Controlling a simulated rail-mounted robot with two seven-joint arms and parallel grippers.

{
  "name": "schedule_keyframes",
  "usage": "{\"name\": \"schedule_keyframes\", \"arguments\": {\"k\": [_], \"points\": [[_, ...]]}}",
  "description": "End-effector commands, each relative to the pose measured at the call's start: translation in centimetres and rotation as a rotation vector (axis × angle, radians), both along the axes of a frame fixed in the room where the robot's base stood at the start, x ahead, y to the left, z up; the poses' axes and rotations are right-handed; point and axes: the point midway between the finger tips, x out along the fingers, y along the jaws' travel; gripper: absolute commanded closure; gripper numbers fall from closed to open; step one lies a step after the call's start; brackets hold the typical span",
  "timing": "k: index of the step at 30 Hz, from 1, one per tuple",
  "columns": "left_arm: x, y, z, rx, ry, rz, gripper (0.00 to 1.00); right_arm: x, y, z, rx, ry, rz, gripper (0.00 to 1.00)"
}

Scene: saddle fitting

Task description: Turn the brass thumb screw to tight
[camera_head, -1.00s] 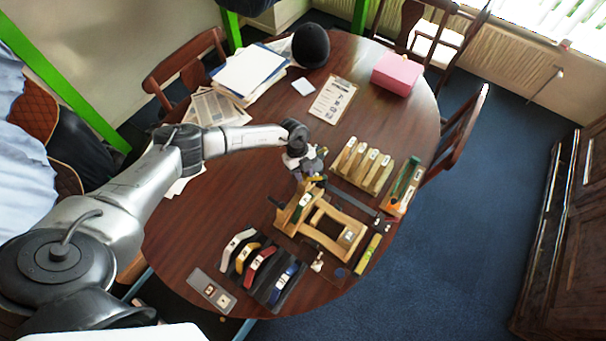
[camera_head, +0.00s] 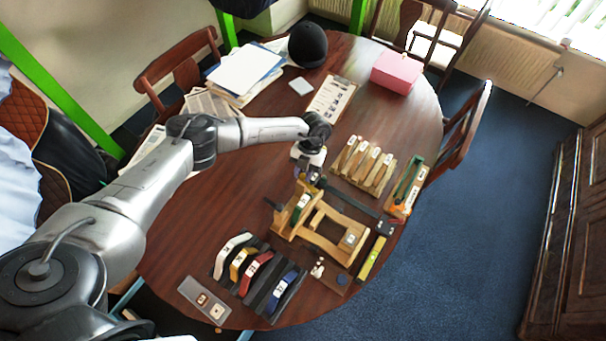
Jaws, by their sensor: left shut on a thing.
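A pale wooden fixture (camera_head: 326,236) with an upright block at its left end stands on the table, right of centre. My left gripper (camera_head: 309,180) points down at the far end of this fixture, beside its upright block. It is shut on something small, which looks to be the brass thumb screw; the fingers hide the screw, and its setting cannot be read. My right gripper is not in view.
A rack of several wooden pieces (camera_head: 362,163) stands just behind the fixture, with a dark bar (camera_head: 352,202) between. Coloured curved pieces on a dark holder (camera_head: 262,298) lie in front. A green-framed tool (camera_head: 408,180) and a yellow level (camera_head: 371,259) lie right.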

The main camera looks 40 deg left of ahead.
Motion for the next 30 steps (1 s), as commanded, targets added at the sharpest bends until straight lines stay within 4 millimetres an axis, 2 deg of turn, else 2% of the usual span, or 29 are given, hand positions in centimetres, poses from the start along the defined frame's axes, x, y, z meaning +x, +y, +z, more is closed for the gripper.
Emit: {"name": "schedule_keyframes", "arguments": {"k": [3,15,30], "points": [[0.1,-0.2,-0.2,-0.001,0.001,-0.114,0.96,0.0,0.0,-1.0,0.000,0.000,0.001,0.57],[0.1,-0.4,-0.1,-0.002,0.011,-0.430,0.97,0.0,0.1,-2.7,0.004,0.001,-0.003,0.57],[0.0,-0.4,0.0,-0.003,0.018,-0.597,0.97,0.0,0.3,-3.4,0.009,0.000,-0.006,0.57]]}}
